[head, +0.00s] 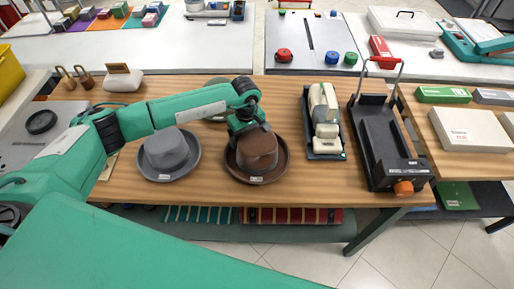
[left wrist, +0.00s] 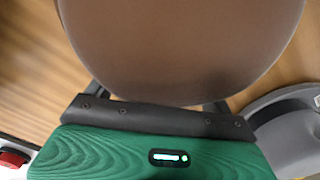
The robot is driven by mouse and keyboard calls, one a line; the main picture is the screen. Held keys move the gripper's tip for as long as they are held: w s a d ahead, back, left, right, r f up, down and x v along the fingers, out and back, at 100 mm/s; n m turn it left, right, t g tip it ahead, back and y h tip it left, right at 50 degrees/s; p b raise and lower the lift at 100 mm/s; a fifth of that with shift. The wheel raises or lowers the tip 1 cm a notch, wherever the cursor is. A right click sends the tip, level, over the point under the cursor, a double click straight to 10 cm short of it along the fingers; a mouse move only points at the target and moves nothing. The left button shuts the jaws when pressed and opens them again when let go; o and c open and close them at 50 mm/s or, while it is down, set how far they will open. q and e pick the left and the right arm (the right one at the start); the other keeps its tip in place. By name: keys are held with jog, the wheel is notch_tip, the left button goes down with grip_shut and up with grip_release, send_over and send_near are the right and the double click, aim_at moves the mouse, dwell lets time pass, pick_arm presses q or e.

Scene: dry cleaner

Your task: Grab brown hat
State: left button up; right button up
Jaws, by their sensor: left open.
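The brown hat (head: 262,158) sits brim down on the wooden table, with a small white tag on its front brim. My left gripper (head: 246,130) is open and points down at the back left of the hat's crown. In the left wrist view the brown crown (left wrist: 185,45) fills the upper middle, close in front of the gripper's palm. The fingertips are mostly hidden there, so contact with the hat cannot be told. My right gripper is in neither view.
A grey hat (head: 169,153) stands just left of the brown one. Another hat (head: 216,84) lies partly hidden behind my arm. A cream and black device (head: 324,122) and a black machine (head: 386,145) stand to the right. Bare wood (head: 225,189) shows in front of the hats.

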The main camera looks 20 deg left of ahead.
pick_arm(q)
grip_shut()
dwell(0.3)
grip_release()
jog(key=shift+r, duration=0.15)
